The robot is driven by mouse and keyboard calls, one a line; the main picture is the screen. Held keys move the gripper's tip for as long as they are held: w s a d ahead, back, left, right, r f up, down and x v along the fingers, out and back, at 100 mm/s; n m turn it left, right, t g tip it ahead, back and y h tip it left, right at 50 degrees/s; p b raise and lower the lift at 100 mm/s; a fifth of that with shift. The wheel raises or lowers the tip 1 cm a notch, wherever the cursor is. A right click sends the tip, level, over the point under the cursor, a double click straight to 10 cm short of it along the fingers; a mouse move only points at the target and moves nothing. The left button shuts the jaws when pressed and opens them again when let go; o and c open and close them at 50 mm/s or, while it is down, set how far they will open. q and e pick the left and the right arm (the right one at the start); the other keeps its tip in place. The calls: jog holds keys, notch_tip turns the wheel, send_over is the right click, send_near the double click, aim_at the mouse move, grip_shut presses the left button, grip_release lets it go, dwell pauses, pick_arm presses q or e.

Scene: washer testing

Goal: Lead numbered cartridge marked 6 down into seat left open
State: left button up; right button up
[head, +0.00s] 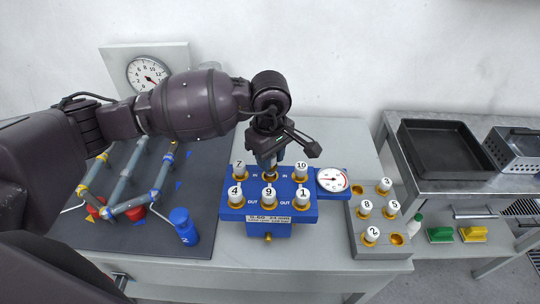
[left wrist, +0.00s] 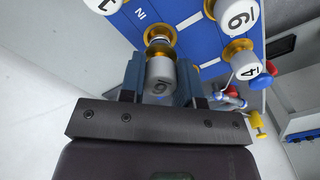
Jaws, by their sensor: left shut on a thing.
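I cannot tell whether the end is inside the seat. In the head view the gripper mostly hides the cartridge and seat.
A grey rack (head: 362,241) holds several other cartridges.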

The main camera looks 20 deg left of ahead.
pick_arm(q)
jog(key=shift+f+b, duration=0.35)
jog(key=shift+f, duration=0.1)
jog(key=shift+f+b, duration=0.75)
jog(key=shift+f, duration=0.1)
jog(key=shift+f+b, duration=0.3)
jog(key=shift+f, duration=0.05)
